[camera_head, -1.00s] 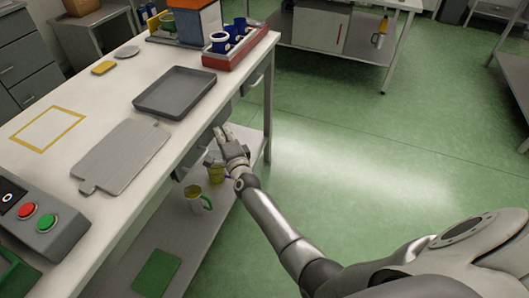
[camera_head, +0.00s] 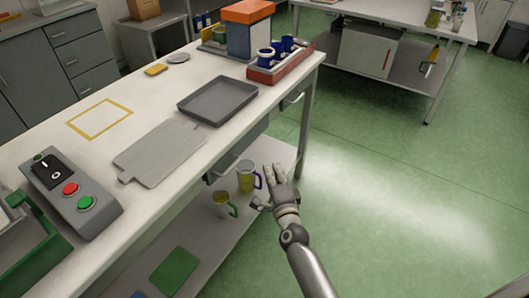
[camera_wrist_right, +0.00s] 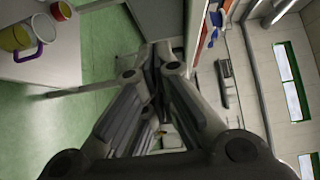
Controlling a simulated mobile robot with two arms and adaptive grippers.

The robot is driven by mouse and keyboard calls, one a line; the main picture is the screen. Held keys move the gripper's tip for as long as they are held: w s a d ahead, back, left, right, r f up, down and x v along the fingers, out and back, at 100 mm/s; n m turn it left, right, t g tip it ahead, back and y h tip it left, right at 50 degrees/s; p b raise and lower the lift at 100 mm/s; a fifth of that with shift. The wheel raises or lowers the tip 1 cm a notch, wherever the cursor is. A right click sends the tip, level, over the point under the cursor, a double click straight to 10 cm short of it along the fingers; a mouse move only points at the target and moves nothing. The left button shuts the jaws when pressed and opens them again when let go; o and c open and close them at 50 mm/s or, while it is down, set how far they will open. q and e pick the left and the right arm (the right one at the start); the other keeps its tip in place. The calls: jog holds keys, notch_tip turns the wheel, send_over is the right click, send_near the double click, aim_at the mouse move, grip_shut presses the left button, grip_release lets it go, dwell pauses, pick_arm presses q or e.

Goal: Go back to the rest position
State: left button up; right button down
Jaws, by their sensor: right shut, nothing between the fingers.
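My right gripper (camera_head: 273,172) is shut and empty. In the head view it hangs beside the right edge of the workbench (camera_head: 88,148), in front of the lower shelf's right side. It appears close to a yellow mug with a purple handle (camera_head: 246,177), but I cannot tell the exact gap. In the right wrist view the closed fingers (camera_wrist_right: 157,50) point away from the camera with nothing between them. My left gripper is in neither view.
A mug with a green handle (camera_head: 222,207) and a green mat (camera_head: 175,271) are on the lower shelf. A dark tray (camera_head: 217,101), a grey board (camera_head: 158,154) and a button box (camera_head: 72,194) stand on the bench. Green floor (camera_head: 400,190) is clear at right.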

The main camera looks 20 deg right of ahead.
jog(key=s+a+f+n+g+y+p, duration=0.1)
jog(key=s+f+n+g, duration=0.25)
jog(key=s+f, duration=0.45)
jog(key=s+a+f+n+g+y, duration=0.15)
jog(key=s+f+n, duration=0.35)
jog(key=f, duration=0.7)
jog(key=s+a+f+n+g+p, duration=0.1)
jog(key=s+f+n+g, duration=0.4)
jog(key=f, duration=0.5)
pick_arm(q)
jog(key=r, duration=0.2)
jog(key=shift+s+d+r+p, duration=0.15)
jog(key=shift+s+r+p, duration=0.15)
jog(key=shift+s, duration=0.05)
pick_arm(e)
jog(key=s+d+f+n+g, duration=0.2)
jog(key=s+f, duration=0.2)
jog(key=s, duration=0.7)
jog(key=s+d+f+n+g+h, duration=0.1)
jog(key=s+f, duration=0.4)
jog(key=s, duration=0.6)
jog(key=s+d+f+n+g, duration=0.4)
jog(key=s+f, duration=0.1)
jog(key=s, duration=0.7)
jog(key=shift+d+n, duration=0.3)
jog(key=shift+n, duration=0.05)
